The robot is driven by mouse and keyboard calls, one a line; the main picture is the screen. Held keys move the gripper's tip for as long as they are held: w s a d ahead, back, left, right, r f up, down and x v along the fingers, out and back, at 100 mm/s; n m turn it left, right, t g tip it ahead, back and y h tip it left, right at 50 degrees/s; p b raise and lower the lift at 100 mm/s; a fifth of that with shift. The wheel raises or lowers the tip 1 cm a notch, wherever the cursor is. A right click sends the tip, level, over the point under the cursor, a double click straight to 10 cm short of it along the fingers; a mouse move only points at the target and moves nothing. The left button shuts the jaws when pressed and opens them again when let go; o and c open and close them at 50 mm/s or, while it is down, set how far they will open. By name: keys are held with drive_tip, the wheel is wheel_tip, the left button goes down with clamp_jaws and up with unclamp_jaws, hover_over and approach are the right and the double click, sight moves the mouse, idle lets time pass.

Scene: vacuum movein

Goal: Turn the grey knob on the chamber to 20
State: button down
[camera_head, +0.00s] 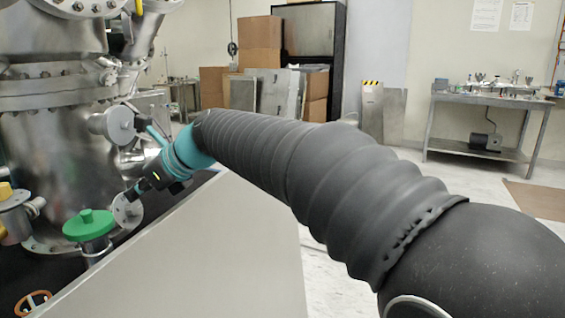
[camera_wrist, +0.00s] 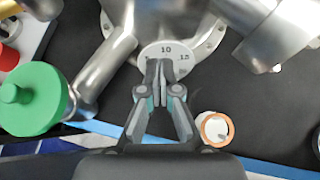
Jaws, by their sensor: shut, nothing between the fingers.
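A white round dial plate (camera_wrist: 165,48) is on the chamber in the wrist view. The number 10 stands at its top, 15 is to the right of that, and a partly covered mark sits lower right. My gripper (camera_wrist: 162,64) is shut, its fingertips in front of the dial's middle and lower part. I cannot tell the grey knob apart from the grey fingers, so its pointer setting is hidden. In the head view my gripper (camera_head: 129,192) is beside the steel chamber (camera_head: 55,150), and the dial face cannot be made out.
A green valve wheel (camera_wrist: 32,98) is left of the dial, also in the head view (camera_head: 88,226). An orange-rimmed white fitting (camera_wrist: 214,128) is at lower right. Steel pipes (camera_wrist: 103,68) flank the dial. A steel table (camera_head: 490,105) and cardboard boxes (camera_head: 260,40) stand far behind.

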drive_tip(key=shift+w+a+f, duration=0.15)
drive_tip(key=shift+a+f, duration=0.1)
drive_tip(key=shift+a, duration=0.5)
drive_tip(key=shift+d+f, duration=0.1)
drive_tip(key=shift+f, duration=0.05)
idle(0.3)
drive_tip(key=shift+w+p, duration=0.1)
drive_tip(key=shift+p, duration=0.4)
drive_tip(key=shift+w+d, duration=0.1)
drive_tip(key=shift+w, duration=0.25)
drive_tip(key=shift+w+r, duration=0.1)
drive_tip(key=shift+r, duration=0.3)
drive_tip(key=shift+d+f+v, duration=0.1)
drive_tip(key=shift+f+v, duration=0.05)
drive_tip(key=shift+v, duration=0.8)
drive_tip(key=shift+d+f+v, duration=0.1)
drive_tip(key=shift+f+v, duration=0.1)
drive_tip(key=shift+v, duration=0.7)
drive_tip(key=shift+d+f+v, duration=0.1)
drive_tip(key=shift+f+v, duration=0.05)
drive_tip(key=shift+v, duration=0.8)
drive_tip(key=shift+d+r, duration=0.1)
